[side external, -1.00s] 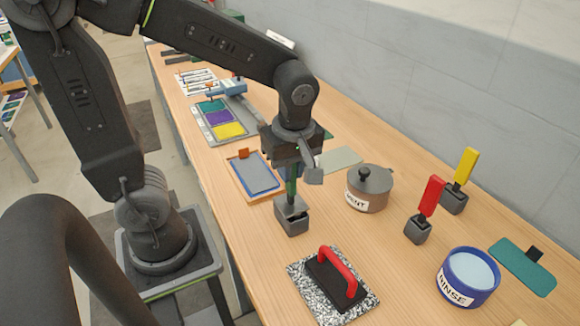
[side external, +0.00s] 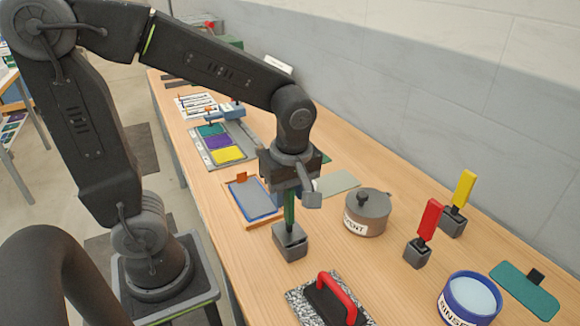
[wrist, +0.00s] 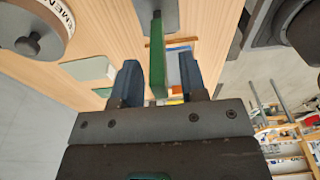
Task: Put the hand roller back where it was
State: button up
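The hand roller has an upright green handle (side external: 289,208), also in the wrist view (wrist: 158,58). Its lower end is in a small grey block-shaped holder (side external: 290,242) on the bench. My gripper (side external: 289,184) is above the holder with its fingers around the handle. In the wrist view, my gripper's two blue-grey fingers (wrist: 160,78) stand on either side of the handle with a visible gap on each side, so it looks open. The roller's head is mostly hidden in the holder.
A lidded pot (side external: 367,213) stands right of the roller. Red (side external: 428,218) and yellow (side external: 463,188) handled tools stand in grey holders farther right. A red-handled black block (side external: 335,298) lies on a speckled slab in front. A blue rinse tub (side external: 470,298) is at front right. A framed screen (side external: 252,198) lies left.

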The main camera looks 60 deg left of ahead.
jog(key=r, duration=0.3)
jog(key=d+r, duration=0.1)
jog(key=r, duration=0.7)
jog(key=shift+d+r, duration=0.15)
jog(key=shift+d, duration=0.1)
jog(key=s+f+m+t, duration=0.2)
jog(key=m, duration=0.7)
jog(key=s+a+f+m+t+h, duration=0.1)
jog(key=s+f+m+t, duration=0.1)
jog(key=m, duration=0.7)
jog(key=shift+s+a+f+t, duration=0.15)
jog(key=shift+s+f+t, duration=0.1)
jog(key=shift+s+t, duration=0.55)
